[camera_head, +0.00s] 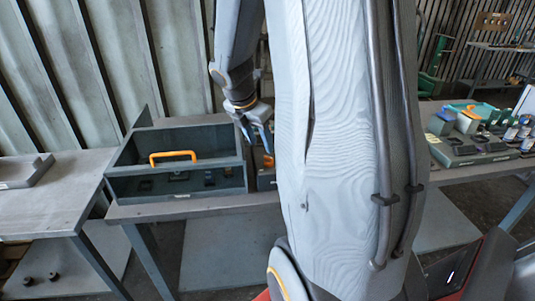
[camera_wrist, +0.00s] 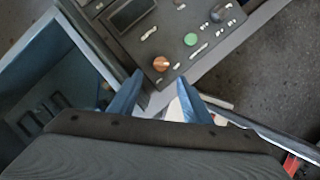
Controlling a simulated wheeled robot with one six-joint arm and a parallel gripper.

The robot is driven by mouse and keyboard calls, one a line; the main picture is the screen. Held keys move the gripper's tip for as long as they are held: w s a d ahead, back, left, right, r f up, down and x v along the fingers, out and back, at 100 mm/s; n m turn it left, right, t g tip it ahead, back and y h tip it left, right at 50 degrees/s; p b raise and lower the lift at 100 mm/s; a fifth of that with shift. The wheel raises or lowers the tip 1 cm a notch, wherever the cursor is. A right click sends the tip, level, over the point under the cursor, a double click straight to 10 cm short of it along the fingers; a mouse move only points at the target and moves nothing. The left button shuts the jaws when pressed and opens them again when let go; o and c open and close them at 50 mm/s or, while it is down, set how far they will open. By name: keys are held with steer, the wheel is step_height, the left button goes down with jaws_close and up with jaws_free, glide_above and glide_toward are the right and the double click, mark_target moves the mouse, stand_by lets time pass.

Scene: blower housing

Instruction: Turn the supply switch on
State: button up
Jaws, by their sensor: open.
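In the wrist view a dark control panel (camera_wrist: 172,28) carries a copper-orange knob (camera_wrist: 161,63), a round green button (camera_wrist: 191,39), a dark knob (camera_wrist: 217,13) and a small display (camera_wrist: 131,13). The labels are too small to read, so I cannot tell which control is the supply switch. My gripper (camera_wrist: 158,95) is open and empty, its blue fingertips near the panel's edge on the orange knob's side, with no visible contact. In the head view my gripper (camera_head: 259,146) points down beside the grey box; my arm hides most of the panel.
A grey open-fronted box (camera_head: 190,138) with an orange handle (camera_head: 173,156) stands on the bench left of my gripper. A grey tray (camera_head: 25,170) lies on the left table. At right, a bench holds a green tray (camera_head: 450,153) with several parts.

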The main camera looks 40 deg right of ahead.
mark_target(268, 157)
steer(key=x, duration=0.8)
steer(key=shift+d+r, duration=0.1)
steer(key=shift+d, duration=0.25)
steer(key=c, duration=1)
steer(key=shift+c, duration=0.2)
